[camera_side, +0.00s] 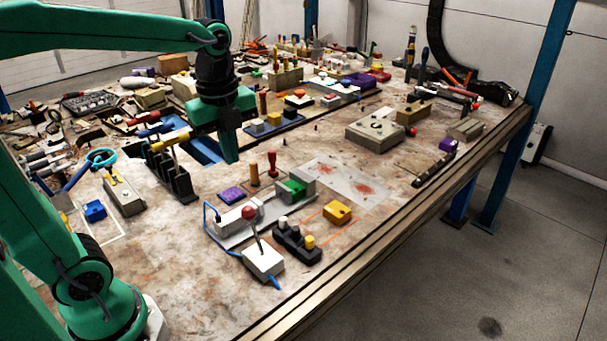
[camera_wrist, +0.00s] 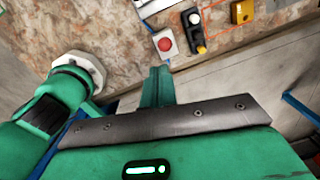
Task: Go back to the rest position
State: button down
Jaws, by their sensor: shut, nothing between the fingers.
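My gripper (camera_side: 229,150) is green and hangs pointing down over the middle of the bench in the side view. Its fingers are together with nothing between them. In the wrist view my gripper (camera_wrist: 158,82) shows as green fingers beyond a dark plate, near the bench's front edge. A joystick box with a red ball (camera_side: 263,258) stands at the front of the bench. It also shows in the wrist view (camera_wrist: 165,44), just beyond the fingertips. I cannot tell the exact height of the fingertips above the bench.
The bench (camera_side: 180,270) is crowded at the back and left with tools. A black rack (camera_side: 170,175) stands left of my gripper, and two upright handles (camera_side: 271,163) stand to its right. A yellow block (camera_side: 338,212) lies near the front edge. The front left surface is mostly bare.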

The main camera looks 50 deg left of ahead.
jog(key=shift+a+r, duration=0.15)
jog(key=shift+r, duration=0.05)
jog(key=shift+s, duration=0.1)
jog(key=s+d+f+n+t, duration=0.2)
jog(key=s+n+t, duration=0.3)
jog(key=n, duration=1.5)
jog(key=s, duration=0.2)
jog(key=shift+s+f, duration=0.15)
jog(key=shift+s, duration=0.2)
